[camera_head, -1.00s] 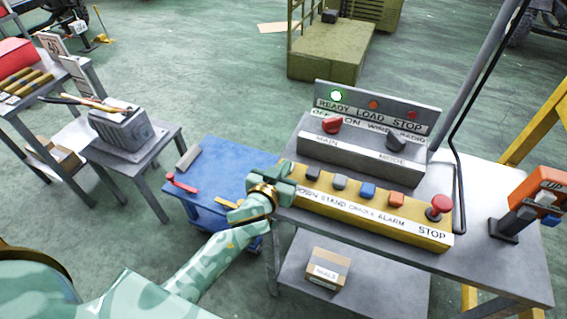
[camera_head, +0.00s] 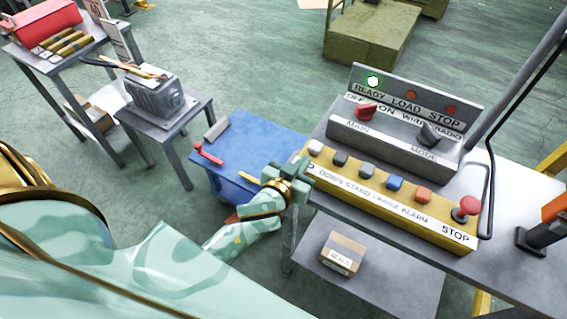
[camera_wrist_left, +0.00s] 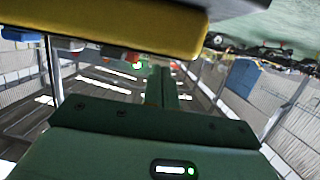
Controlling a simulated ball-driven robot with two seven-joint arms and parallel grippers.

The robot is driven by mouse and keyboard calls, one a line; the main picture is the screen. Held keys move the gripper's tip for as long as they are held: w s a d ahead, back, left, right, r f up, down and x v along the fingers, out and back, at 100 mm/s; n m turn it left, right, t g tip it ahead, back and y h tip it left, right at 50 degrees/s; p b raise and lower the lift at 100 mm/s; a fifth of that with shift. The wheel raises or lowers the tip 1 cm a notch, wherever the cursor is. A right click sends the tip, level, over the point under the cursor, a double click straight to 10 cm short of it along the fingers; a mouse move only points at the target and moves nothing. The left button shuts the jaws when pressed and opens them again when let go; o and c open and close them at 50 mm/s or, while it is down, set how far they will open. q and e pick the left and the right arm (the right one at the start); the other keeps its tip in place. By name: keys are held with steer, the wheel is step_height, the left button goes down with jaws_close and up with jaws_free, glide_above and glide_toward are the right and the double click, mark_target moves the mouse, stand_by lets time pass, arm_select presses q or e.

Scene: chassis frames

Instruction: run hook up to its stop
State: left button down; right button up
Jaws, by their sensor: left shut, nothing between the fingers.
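A yellow control box (camera_head: 385,212) lies along the front edge of the grey table, with a row of coloured buttons. Its light grey button (camera_head: 315,147) at the left end is uncovered; the label below it is mostly hidden by my gripper. A red STOP mushroom button (camera_head: 468,206) is at the right end. My left gripper (camera_head: 305,168) is shut and empty at the box's left end, just below that grey button; I cannot tell if it touches the box. In the left wrist view the yellow box (camera_wrist_left: 110,28) looms above the shut fingers (camera_wrist_left: 162,88). No hook is visible.
A blue cart (camera_head: 262,132) stands left of the table. An orange-and-black device (camera_head: 545,228) is cut off at right.

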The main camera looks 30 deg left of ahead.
arm_select(q)
steer(key=r+v, duration=0.1)
steer(key=v, duration=1.1)
steer(key=shift+w, duration=0.1)
